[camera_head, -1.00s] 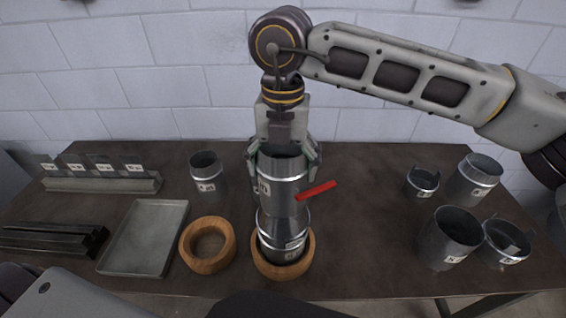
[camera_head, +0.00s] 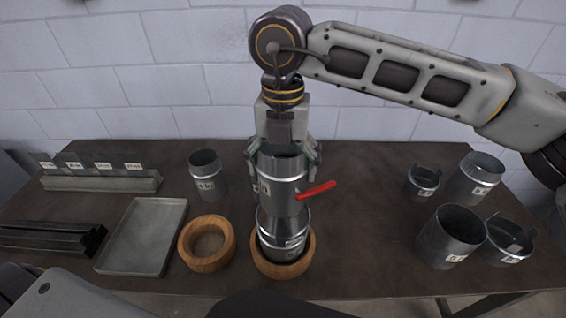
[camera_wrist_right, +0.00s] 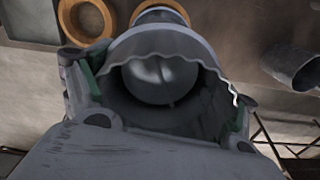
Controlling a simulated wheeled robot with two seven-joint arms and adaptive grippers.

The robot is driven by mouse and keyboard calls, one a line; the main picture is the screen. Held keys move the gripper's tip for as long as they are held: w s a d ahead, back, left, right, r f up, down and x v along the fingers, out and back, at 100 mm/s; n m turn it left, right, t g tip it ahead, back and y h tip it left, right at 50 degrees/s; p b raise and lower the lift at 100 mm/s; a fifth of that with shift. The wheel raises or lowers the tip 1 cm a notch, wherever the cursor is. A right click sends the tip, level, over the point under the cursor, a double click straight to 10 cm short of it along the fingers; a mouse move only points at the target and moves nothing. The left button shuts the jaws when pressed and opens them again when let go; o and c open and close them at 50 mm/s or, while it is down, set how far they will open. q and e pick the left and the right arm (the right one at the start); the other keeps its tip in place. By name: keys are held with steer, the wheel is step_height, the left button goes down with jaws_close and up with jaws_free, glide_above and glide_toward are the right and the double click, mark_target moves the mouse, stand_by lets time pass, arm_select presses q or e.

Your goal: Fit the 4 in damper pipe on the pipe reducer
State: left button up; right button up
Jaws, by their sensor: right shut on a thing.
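The damper pipe (camera_head: 281,184), a grey metal cylinder with a red handle (camera_head: 316,190), stands upright in my right gripper (camera_head: 284,160). The gripper is shut on its upper part from above. The pipe's lower end meets the top of the pipe reducer (camera_head: 284,238); how deep it sits I cannot tell. The reducer stands in a wooden ring (camera_head: 265,266) on the table. In the right wrist view I look down into the pipe's open mouth (camera_wrist_right: 160,85), with a round damper plate inside and a finger at each side. My left gripper is not in view.
A second wooden ring (camera_head: 188,258) and a flat metal tray (camera_head: 130,265) lie to the left. A single pipe (camera_head: 208,180) stands behind them. Several metal pipes and collars, including a large one (camera_head: 447,245), stand at the right. The table between is clear.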

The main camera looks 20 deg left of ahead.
steer(key=shift+f, duration=0.15)
steer(key=o, duration=1)
step_height(320, 180, up, 12)
stand_by(0.5)
stand_by(0.9)
